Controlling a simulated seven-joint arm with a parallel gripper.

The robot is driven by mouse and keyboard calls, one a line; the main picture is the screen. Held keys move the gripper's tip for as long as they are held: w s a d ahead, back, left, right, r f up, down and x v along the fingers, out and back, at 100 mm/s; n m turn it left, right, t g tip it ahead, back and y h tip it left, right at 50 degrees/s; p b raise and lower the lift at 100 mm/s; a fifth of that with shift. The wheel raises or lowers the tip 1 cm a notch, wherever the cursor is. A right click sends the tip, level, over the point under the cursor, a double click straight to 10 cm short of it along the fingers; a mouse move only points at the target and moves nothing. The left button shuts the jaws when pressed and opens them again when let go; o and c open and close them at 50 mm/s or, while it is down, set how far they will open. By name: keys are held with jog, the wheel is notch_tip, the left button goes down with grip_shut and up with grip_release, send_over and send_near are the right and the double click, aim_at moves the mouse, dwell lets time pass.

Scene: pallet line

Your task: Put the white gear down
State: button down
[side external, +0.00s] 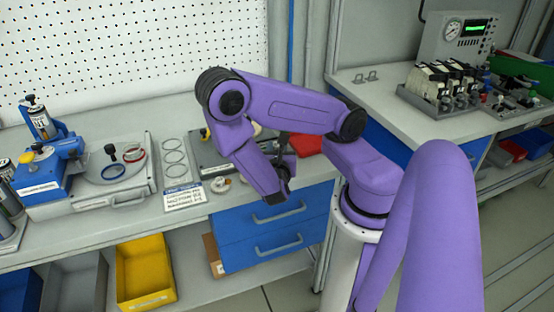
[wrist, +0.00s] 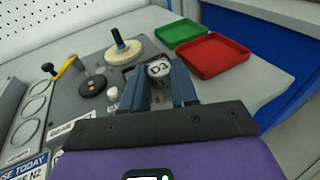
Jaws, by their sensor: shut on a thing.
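My gripper (wrist: 160,67) is in the wrist view, its two blue fingers shut on a pale round piece marked D3, the white gear (wrist: 158,69). Its teeth cannot be made out. The gear is held above or at the grey board (wrist: 75,118); whether it touches the board cannot be told. In the side view my arm hides the gear.
A green tray (wrist: 182,29) and a red tray (wrist: 213,55) lie right of the board. A yellow-handled tool (wrist: 64,68) and several rings lie at left. Blue drawers (side external: 266,225) mark the bench front. A blue fixture (side external: 47,172) stands far left.

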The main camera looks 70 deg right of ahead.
jog(key=shift+r, duration=1.25)
jog(key=shift+w+a+r+t, duration=0.1)
jog(key=shift+w+a+t, duration=0.05)
jog(key=shift+w+t, duration=0.15)
jog(key=w+a+r+n+t+y, duration=0.1)
jog(key=w+a+n+t+y, duration=0.65)
jog(key=w+a, duration=0.55)
jog(key=s+d+r+m+g+h, duration=0.3)
jog(key=d+m+g+h, duration=0.15)
jog(key=d, duration=0.25)
jog(key=s+d+r+m+g+h, duration=0.3)
jog(key=d+m+g, duration=0.15)
jog(key=d, duration=0.25)
jog(key=shift+n, duration=0.45)
jog(key=w+d+f, duration=0.1)
jog(key=w+f, duration=0.2)
jog(key=w, duration=0.1)
jog(key=w+d+f, duration=0.2)
jog(key=w+f, duration=0.1)
jog(key=w+d+f, duration=0.2)
jog(key=w+f, duration=0.1)
jog(key=w, duration=0.1)
jog(key=shift+w+f, duration=0.25)
jog(key=shift+w, duration=0.1)
jog(key=shift+w+d+f, duration=0.15)
jog(key=shift+f, duration=0.05)
notch_tip(320, 180, down, 2)
jog(key=shift+w, duration=0.15)
jog(key=shift+f, duration=0.65)
